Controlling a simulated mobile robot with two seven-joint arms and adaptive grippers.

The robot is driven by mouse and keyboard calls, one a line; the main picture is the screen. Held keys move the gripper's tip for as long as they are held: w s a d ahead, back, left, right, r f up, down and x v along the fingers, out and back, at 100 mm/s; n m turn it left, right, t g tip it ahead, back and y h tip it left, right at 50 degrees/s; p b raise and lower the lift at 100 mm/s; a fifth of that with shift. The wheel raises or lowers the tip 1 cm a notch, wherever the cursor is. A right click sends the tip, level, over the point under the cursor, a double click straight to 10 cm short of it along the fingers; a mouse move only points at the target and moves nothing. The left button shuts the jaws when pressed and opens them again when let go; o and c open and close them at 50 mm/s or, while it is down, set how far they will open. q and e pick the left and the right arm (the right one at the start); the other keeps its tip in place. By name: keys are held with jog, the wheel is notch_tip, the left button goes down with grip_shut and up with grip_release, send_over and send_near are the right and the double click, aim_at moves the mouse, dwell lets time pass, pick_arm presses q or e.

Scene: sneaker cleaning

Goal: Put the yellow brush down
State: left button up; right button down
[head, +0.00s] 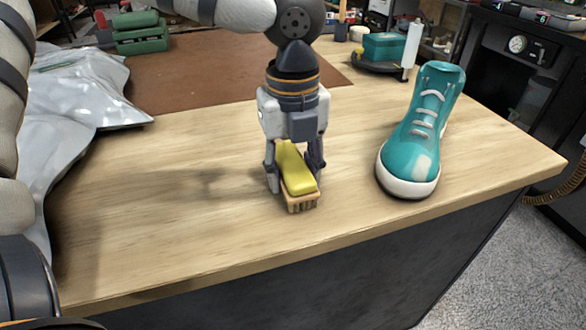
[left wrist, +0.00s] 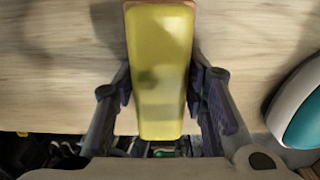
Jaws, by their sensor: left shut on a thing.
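The yellow brush (head: 296,172) has a yellow top, a wooden body and bristles pointing down. My left gripper (head: 295,170) is shut on it, one finger on each side, over the wooden table (head: 190,235). The bristles are at or very close to the tabletop; I cannot tell whether they touch. In the left wrist view the brush (left wrist: 160,70) lies lengthwise between the fingers of the left gripper (left wrist: 163,85). My right gripper is not in view.
A teal sneaker (head: 410,150) stands upright to the right of the brush. A grey plastic bag (head: 75,90) lies at the left. A brown mat (head: 200,75), green case (head: 140,35) and round dark tray (head: 375,64) are behind. The table's front is clear.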

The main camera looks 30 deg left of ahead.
aim_at(293, 162)
pick_arm(q)
jog(key=o, duration=1)
jog(key=shift+o, duration=0.2)
notch_tip(293, 162, up, 12)
jog(key=shift+r, duration=0.15)
